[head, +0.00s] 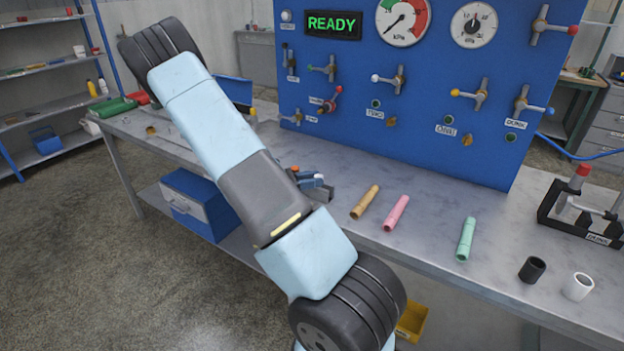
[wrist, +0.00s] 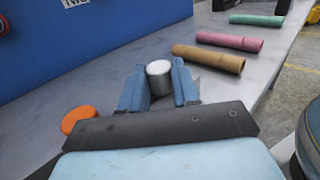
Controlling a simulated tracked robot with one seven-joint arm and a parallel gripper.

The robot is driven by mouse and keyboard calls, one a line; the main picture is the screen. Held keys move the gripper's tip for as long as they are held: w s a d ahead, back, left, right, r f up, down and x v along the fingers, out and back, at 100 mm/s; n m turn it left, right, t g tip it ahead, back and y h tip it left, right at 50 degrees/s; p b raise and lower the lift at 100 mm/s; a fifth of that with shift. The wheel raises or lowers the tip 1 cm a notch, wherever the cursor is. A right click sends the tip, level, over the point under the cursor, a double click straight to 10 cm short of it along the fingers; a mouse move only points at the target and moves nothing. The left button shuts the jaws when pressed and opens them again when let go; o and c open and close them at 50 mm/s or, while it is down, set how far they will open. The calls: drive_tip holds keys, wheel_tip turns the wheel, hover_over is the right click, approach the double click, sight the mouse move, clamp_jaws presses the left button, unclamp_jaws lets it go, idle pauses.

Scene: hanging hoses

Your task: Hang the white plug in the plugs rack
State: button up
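My gripper (wrist: 160,82) has blue fingers on both sides of a small upright cylinder with a white top and grey side (wrist: 159,68), which looks like the white plug. I cannot tell whether the fingers press on it. In the head view my gripper (head: 316,184) is low over the middle of the bench, and the plug cannot be made out there. At the bench's right end stands a black rack (head: 583,226) with a red-topped post and a label too blurred to read. I cannot tell whether it is the plugs rack.
An orange disc (wrist: 78,118) lies left of my gripper. Tan (head: 365,202), pink (head: 396,212) and green (head: 466,239) hoses lie on the bench, with black (head: 532,269) and white (head: 577,287) hollow cylinders farther right. A blue panel (head: 430,100) with valves stands behind.

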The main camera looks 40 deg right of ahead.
drive_tip(key=o, duration=0.5)
drive_tip(key=shift+a, duration=0.15)
drive_tip(key=v, duration=1.3)
drive_tip(key=shift+w+a, duration=0.2)
drive_tip(key=shift+a, duration=0.1)
drive_tip(key=s+a+r+m+t+y, duration=0.4)
drive_tip(key=s+r+y, duration=0.1)
drive_tip(key=s+r, duration=0.3)
drive_tip(key=s+a+r+m+t+y, duration=0.4)
drive_tip(key=s+r, duration=0.4)
drive_tip(key=r, duration=0.3)
drive_tip(key=s+a+r+m+t+y, duration=0.4)
drive_tip(key=s+r+y, duration=0.3)
drive_tip(key=s+r, duration=0.2)
drive_tip(key=shift+a+r+m+y, duration=0.3)
drive_tip(key=shift+a+m+y, duration=0.1)
drive_tip(key=shift+a+m, duration=0.35)
